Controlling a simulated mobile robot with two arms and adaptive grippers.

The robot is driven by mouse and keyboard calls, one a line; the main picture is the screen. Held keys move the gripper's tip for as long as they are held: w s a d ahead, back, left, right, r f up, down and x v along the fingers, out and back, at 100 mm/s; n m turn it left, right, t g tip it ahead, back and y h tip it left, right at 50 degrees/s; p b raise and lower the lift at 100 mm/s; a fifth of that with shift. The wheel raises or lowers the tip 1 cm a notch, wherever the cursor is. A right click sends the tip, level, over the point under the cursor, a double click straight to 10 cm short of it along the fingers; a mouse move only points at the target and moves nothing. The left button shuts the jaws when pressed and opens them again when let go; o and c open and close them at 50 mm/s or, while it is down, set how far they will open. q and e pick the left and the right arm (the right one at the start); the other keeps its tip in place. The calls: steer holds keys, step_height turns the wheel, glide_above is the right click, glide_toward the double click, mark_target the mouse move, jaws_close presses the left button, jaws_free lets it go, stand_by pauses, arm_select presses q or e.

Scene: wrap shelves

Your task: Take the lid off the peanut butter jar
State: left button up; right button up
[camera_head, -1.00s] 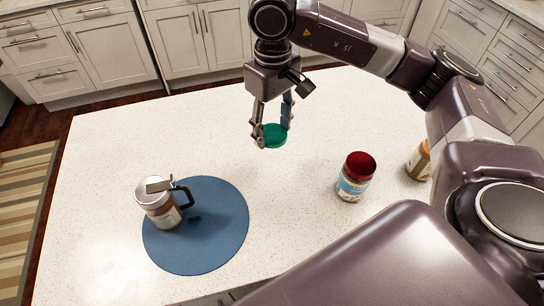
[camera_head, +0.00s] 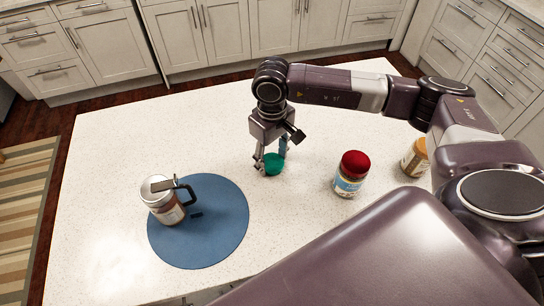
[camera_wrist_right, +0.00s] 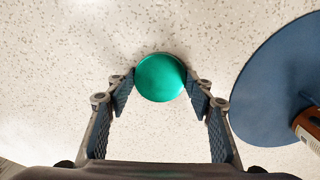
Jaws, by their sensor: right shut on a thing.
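My right gripper (camera_head: 272,168) is shut on a round green lid (camera_head: 275,163), low over the white counter. The wrist view shows the lid (camera_wrist_right: 160,78) between the two fingers (camera_wrist_right: 160,88). Whether it touches the counter I cannot tell. Which jar holds peanut butter I cannot read. My left gripper is not in view.
The blue mat (camera_head: 225,235) lies at the front left. A jar with a red lid (camera_head: 350,176) stands right of my gripper. The counter (camera_head: 150,130) is clear behind and left of the gripper.

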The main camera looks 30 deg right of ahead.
mark_target(272, 162)
steer(key=shift+f, duration=0.2)
steer(key=o, duration=1.3)
steer(key=shift+r, duration=0.1)
steer(key=shift+c, duration=0.2)
steer(key=shift+r, duration=0.3)
step_height(272, 162, up, 12)
steer(key=b, duration=0.4)
steer(key=shift+f, duration=0.15)
